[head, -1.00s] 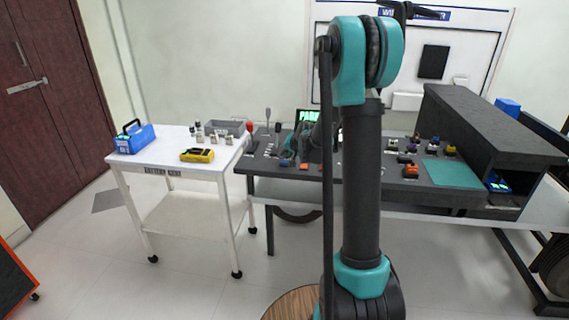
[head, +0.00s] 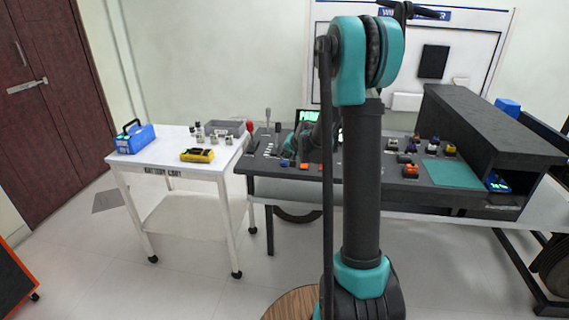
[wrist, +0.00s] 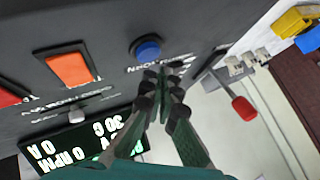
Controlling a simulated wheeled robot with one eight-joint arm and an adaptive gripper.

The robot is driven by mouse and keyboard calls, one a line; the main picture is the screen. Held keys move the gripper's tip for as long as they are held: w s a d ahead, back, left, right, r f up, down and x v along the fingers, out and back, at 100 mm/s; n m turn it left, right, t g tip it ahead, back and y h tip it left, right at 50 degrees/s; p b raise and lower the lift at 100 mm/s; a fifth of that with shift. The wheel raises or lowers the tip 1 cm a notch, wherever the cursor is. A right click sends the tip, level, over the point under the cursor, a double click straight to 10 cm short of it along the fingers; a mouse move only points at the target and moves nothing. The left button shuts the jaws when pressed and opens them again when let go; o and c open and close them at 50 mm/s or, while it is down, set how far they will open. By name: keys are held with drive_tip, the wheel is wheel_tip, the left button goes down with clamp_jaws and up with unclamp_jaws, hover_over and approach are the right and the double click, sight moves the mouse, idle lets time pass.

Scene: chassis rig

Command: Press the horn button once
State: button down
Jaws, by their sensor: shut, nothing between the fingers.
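The blue round button (wrist: 146,48) sits in a dark ring on the panel in the wrist view, with a partly hidden white label beside it that seems to read HORN. It also shows as a small blue spot on the dark desk in the head view (head: 285,162). My gripper (wrist: 163,70) is shut and empty. Its fingertips appear just beside the button, over the label; I cannot tell the gap to the panel. In the head view the gripper is small and partly hidden behind my arm.
An orange rocker switch (wrist: 69,69), a small grey toggle (wrist: 75,114) and a lit display (wrist: 85,143) are near the button. A red-tipped lever (wrist: 243,107) stands at the panel's edge. A white cart (head: 185,165) stands left of the desk.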

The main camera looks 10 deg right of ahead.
sight(285, 163)
drive_tip(key=shift+f, duration=0.2)
drive_tip(key=shift+f, duration=0.25)
drive_tip(key=shift+f, duration=0.4)
idle(0.7)
drive_tip(key=shift+r, duration=0.85)
drive_tip(key=shift+r, duration=2.5)
